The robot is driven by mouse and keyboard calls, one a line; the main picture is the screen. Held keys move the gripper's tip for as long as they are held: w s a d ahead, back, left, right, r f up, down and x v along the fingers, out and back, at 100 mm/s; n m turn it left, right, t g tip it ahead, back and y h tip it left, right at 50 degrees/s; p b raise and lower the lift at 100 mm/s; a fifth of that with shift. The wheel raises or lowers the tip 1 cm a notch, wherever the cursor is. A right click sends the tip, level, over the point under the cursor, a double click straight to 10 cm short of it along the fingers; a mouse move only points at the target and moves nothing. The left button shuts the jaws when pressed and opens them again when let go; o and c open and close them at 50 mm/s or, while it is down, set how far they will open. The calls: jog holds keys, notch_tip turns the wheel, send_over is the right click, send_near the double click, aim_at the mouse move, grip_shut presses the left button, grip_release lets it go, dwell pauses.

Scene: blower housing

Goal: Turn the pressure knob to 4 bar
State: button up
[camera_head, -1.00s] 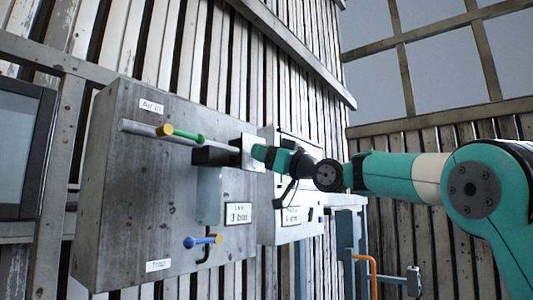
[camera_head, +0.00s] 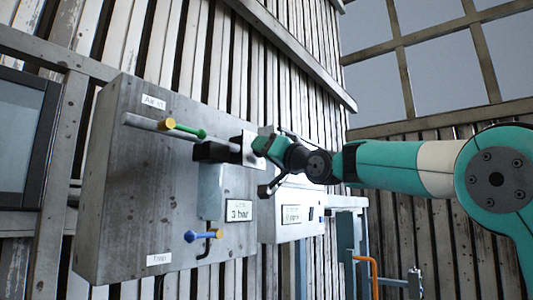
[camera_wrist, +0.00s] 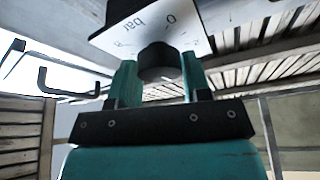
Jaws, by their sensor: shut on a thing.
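The pressure knob (camera_wrist: 157,62) is a dark round cylinder in the wrist view, in front of a white dial plate (camera_wrist: 185,28) marked "0" and "bar". The two teal fingers of my gripper (camera_wrist: 158,76) stand on either side of the knob, shut on it. In the head view my gripper (camera_head: 258,145) meets the plate on the right side of the grey panel (camera_head: 135,190) and hides the knob. A small display (camera_head: 239,211) on the panel appears to read 3 bar. I cannot tell where the knob's pointer is.
A green-handled valve (camera_head: 188,130) sits on the pipe left of my gripper, and a blue-handled valve (camera_head: 203,236) is below. A white box (camera_head: 290,215) with a second display stands right of the panel. An orange pipe (camera_head: 373,275) is at lower right.

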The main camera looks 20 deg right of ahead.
jog(key=shift+m+h, duration=0.4)
jog(key=shift+m, duration=0.4)
jog(key=o, duration=0.9)
jog(key=shift+d, duration=0.1)
jog(key=shift+o, duration=0.2)
jog(key=b+v, duration=1.1)
jog(key=v, duration=0.6)
jog(key=shift+f, duration=0.15)
